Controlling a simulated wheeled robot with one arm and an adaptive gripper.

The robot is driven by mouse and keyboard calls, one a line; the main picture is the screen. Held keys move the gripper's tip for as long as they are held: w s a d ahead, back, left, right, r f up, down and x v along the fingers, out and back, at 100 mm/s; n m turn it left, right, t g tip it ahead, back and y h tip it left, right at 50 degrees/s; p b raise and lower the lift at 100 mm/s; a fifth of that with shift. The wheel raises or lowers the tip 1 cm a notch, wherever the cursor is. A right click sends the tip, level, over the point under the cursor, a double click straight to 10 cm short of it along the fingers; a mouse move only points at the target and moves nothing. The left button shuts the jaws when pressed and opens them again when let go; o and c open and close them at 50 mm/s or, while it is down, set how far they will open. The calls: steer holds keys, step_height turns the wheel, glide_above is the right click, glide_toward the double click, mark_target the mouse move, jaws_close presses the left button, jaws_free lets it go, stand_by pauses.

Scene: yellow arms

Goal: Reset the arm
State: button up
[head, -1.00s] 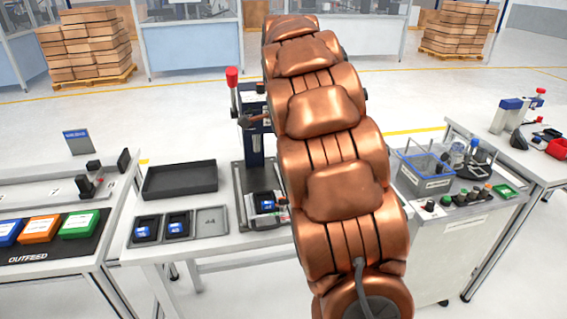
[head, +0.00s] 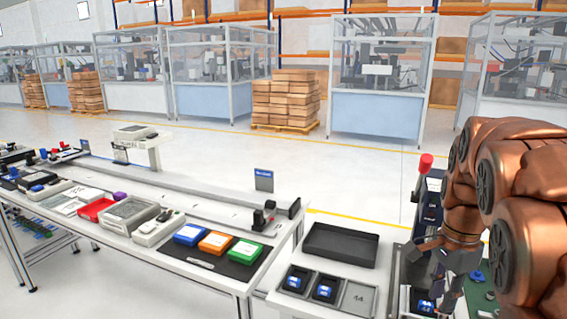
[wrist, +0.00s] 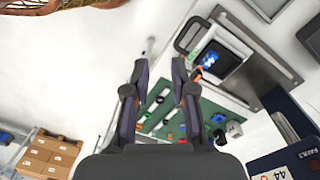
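My copper-coloured arm (head: 500,190) fills the right side of the head view, bent, with its lower part cut off by the frame edge. My gripper (head: 445,288) hangs at the lower right, in front of the press station with the red-knobbed lever (head: 425,163). In the wrist view my gripper (wrist: 160,68) has its two dark fingers apart, with nothing between them. Past the fingers, a fixture holding a dark block with a blue label (wrist: 212,61) lies at upper right.
A black tray (head: 341,246) and small pockets with blue-labelled parts (head: 297,281) are left of my gripper. The outfeed table carries blue, orange and green boxes (head: 216,242). A green board (wrist: 195,118) shows below the fingers. Open floor lies behind the tables.

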steer(key=s+a+f+n, duration=0.2)
steer(key=s+a+n, duration=0.2)
steer(key=s, duration=0.3)
steer(key=s+a+f+n+p, duration=0.1)
steer(key=s+a+f+n, duration=0.1)
steer(key=s+a+n, duration=0.2)
steer(key=s+a+f+n+g+p, duration=0.1)
steer(key=s+a+f+n, duration=0.2)
steer(key=s+n, duration=0.5)
steer(key=s+a, duration=0.1)
steer(key=s, duration=0.2)
steer(key=shift+s+a, duration=0.25)
steer(key=shift+s, duration=0.15)
steer(key=shift+a, duration=0.1)
